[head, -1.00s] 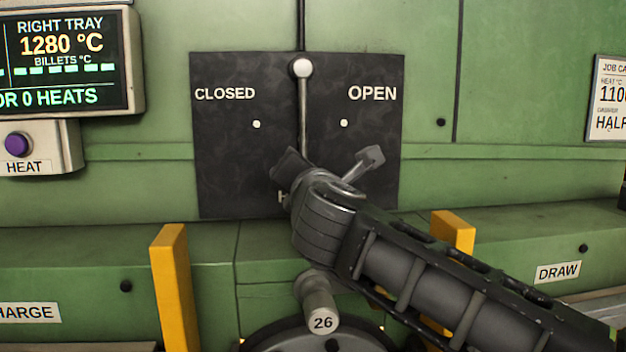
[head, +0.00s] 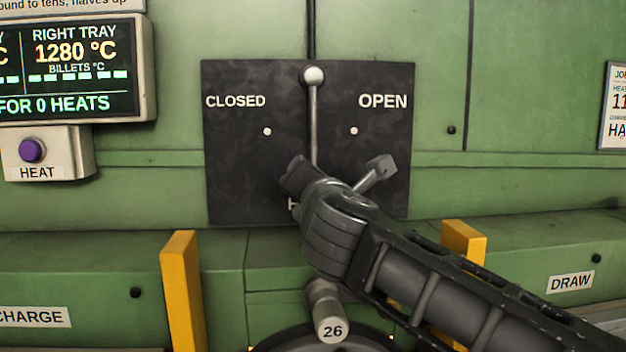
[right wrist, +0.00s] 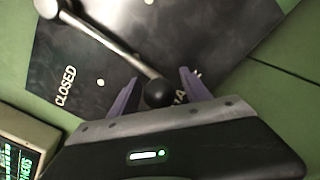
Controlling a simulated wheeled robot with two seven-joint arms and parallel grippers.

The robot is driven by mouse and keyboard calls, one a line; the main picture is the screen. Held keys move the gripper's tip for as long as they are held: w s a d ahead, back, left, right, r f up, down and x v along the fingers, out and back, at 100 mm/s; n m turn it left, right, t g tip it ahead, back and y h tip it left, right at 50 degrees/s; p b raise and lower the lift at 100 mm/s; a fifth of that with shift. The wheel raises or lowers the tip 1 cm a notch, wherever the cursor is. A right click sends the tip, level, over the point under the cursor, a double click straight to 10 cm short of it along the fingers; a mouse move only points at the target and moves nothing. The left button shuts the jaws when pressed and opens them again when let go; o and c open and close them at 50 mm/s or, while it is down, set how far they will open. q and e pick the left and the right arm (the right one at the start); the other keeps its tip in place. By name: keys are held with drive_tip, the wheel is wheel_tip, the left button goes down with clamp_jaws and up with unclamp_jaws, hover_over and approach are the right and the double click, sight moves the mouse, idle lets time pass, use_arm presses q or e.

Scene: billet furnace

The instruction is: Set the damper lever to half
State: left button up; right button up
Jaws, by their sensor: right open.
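The damper lever (head: 314,120) is a thin metal rod hanging from a pale round pivot on a dark panel (head: 235,185) marked CLOSED at left and OPEN at right. It points straight down, toward a lower label mostly hidden by my arm. In the right wrist view the lever (right wrist: 115,50) ends in a black ball knob (right wrist: 158,93). My right gripper (head: 340,173) is open at the lever's lower end. In the right wrist view its purple fingers (right wrist: 158,92) stand on either side of the knob, with gaps visible. My left gripper is out of view.
A display (head: 75,62) and a purple HEAT button (head: 32,150) are at left. Yellow posts (head: 181,290) (head: 462,245) stand below the panel on both sides. A handle marked 26 (head: 330,315) juts out under my right arm. A job card (head: 617,105) hangs at far right.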

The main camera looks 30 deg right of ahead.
drive_tip(key=b+v, duration=0.1)
drive_tip(key=v, duration=0.6)
drive_tip(key=shift+s+a, duration=0.1)
drive_tip(key=shift+s, duration=0.05)
